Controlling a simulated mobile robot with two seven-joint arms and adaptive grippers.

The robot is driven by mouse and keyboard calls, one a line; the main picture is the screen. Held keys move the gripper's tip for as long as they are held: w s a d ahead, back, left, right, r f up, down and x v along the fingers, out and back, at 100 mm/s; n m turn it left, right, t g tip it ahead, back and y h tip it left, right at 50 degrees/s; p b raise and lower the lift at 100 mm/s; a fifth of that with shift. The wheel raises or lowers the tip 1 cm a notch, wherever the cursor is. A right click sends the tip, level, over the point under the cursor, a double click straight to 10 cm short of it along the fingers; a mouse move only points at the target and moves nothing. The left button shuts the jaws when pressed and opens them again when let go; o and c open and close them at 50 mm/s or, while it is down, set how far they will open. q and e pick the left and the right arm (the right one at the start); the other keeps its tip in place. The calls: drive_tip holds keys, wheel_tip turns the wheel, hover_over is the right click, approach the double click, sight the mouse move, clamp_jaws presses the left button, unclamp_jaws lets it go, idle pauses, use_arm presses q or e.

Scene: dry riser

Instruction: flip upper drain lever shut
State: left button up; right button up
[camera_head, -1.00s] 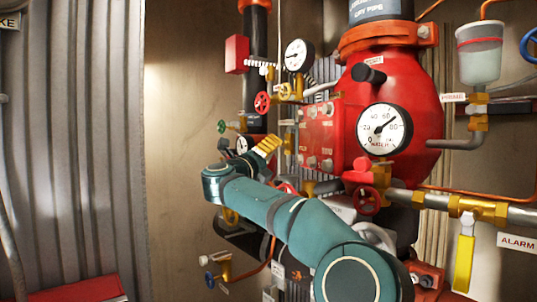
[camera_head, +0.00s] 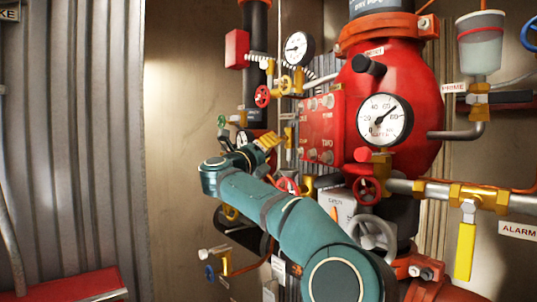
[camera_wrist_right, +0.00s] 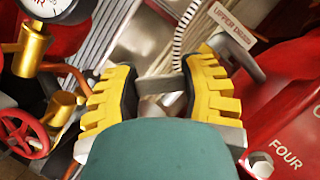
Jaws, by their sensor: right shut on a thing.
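My right gripper (camera_wrist_right: 160,92) has its yellow ribbed fingers closed on a grey bar, the upper drain lever (camera_wrist_right: 160,84), in the right wrist view. The white UPPER DRAIN label (camera_wrist_right: 232,22) is at the upper right of that view, near a grey rod. In the head view my teal right arm reaches in from the lower right, and the right gripper (camera_head: 268,142) is left of the red valve body (camera_head: 400,75). The lever's pivot is not clear there. My left gripper is not in view.
A large pressure gauge (camera_head: 385,121) and a red handwheel (camera_head: 367,190) are right of the gripper. A smaller gauge (camera_head: 298,48) is above it. A yellow lever (camera_head: 465,250) hangs at the right. The bare wall (camera_head: 185,130) on the left is clear.

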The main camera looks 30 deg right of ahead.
drive_tip(key=shift+w+m+g+h+b, duration=0.25)
drive_tip(key=shift+m+g+h+b, duration=0.2)
drive_tip(key=shift+m, duration=0.75)
drive_tip(key=shift+w+r+m, duration=0.1)
drive_tip(key=shift+r+m, duration=0.15)
drive_tip(key=shift+m, duration=0.35)
drive_tip(key=shift+w+r+m+g+h, duration=0.1)
drive_tip(key=shift+r+m+g+h, duration=0.2)
drive_tip(key=shift+m, duration=0.3)
drive_tip(key=shift+r+m+g+h, duration=0.15)
drive_tip(key=shift+m+g, duration=0.2)
drive_tip(key=shift+m, duration=0.25)
drive_tip(key=m+g, duration=0.1)
drive_tip(key=m+p, duration=0.1)
drive_tip(key=m, duration=0.1)
drive_tip(key=shift+w+r+g+h, duration=0.1)
drive_tip(key=shift+r+g+h, duration=0.2)
drive_tip(key=shift+r+g, duration=0.1)
drive_tip(key=shift+r+m+g+p, duration=0.2)
drive_tip(key=shift+m+g+p, duration=0.2)
drive_tip(key=shift+m, duration=0.55)
drive_tip(key=shift+r+m+g+p, duration=0.15)
drive_tip(key=shift+m+g+p, duration=0.25)
drive_tip(key=shift+m, duration=0.55)
drive_tip(key=o, duration=1.2)
